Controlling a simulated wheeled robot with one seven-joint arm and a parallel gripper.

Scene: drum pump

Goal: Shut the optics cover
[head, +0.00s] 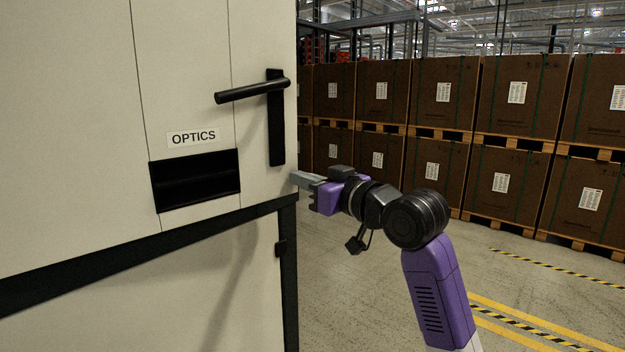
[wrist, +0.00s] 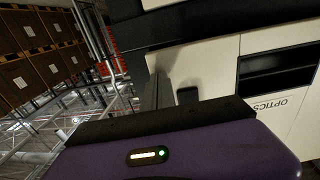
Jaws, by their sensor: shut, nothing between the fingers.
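The pale panel with the OPTICS label (head: 193,137) is on the front of a large cabinet, and a dark rectangular recess (head: 195,181) sits below the label. Thin seams run along both sides of this panel, and I see no wide gap. I cannot tell which part is the cover's moving edge. The label also shows upside down in the wrist view (wrist: 271,103). My gripper (head: 296,179) is shut and empty, its fingertips at the cabinet's right edge, right of the recess. I cannot tell whether they touch it. The fingers also show in the wrist view (wrist: 156,90).
A black lever handle (head: 252,91) juts out above my gripper on the cabinet's right part. A dark frame rail (head: 150,247) runs below the panels. Stacked brown boxes on pallets (head: 443,100) stand behind. Open floor (head: 370,310) lies right of the cabinet.

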